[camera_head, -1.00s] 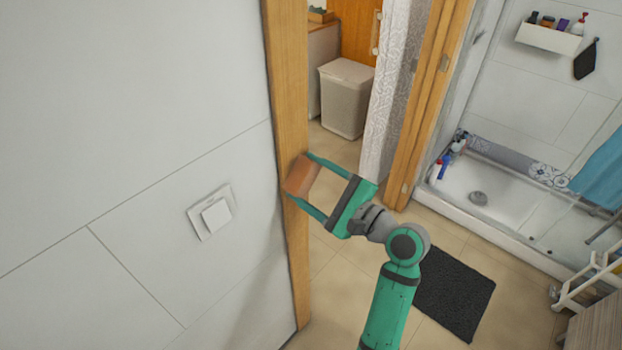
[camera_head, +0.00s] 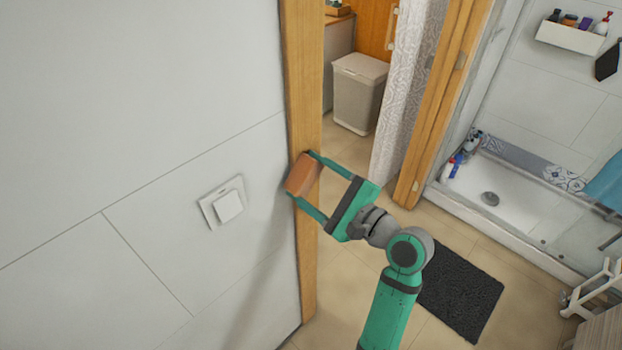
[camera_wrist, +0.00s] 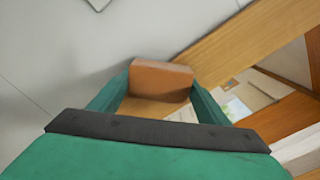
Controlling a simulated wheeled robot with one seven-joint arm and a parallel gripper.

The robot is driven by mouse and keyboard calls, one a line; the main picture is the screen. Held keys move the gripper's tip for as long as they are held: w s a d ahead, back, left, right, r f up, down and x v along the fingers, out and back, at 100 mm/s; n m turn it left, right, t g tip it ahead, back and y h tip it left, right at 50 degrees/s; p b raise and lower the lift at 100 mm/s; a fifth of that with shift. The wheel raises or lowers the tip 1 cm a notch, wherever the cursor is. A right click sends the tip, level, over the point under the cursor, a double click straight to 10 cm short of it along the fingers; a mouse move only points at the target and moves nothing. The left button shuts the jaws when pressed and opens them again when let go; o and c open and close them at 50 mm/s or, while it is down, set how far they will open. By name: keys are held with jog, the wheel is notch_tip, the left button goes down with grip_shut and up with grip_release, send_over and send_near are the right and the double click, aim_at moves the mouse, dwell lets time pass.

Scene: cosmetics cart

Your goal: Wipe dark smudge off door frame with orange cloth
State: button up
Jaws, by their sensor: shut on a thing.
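My gripper (camera_head: 305,188) is shut on the orange cloth (camera_head: 303,174), which looks like a folded block between the two green fingers. The cloth is at the wooden door frame (camera_head: 304,75), overlapping its front face in the head view. In the wrist view the cloth (camera_wrist: 160,79) sits between the fingertips against the frame (camera_wrist: 240,42) and the edge of the white wall. I cannot tell for sure whether it touches the wood. No dark smudge shows; it may be hidden behind the cloth.
A white light switch (camera_head: 225,204) is on the wall left of the frame. Right of the frame are the open doorway with a grey bin (camera_head: 359,92), a dark mat (camera_head: 459,289) on the floor and a shower tray (camera_head: 500,190). The doorway floor between is clear.

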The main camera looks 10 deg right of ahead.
aim_at(325, 167)
jog(key=shift+a+r, duration=0.1)
jog(key=shift+r, duration=0.55)
jog(key=shift+w+d, duration=0.25)
jog(key=shift+d, duration=0.3)
jog(key=shift+w+d, duration=0.2)
jog(key=shift+d, duration=0.3)
jog(key=shift+w+d, duration=0.7)
jog(key=shift+d, duration=0.05)
jog(key=v, duration=0.8)
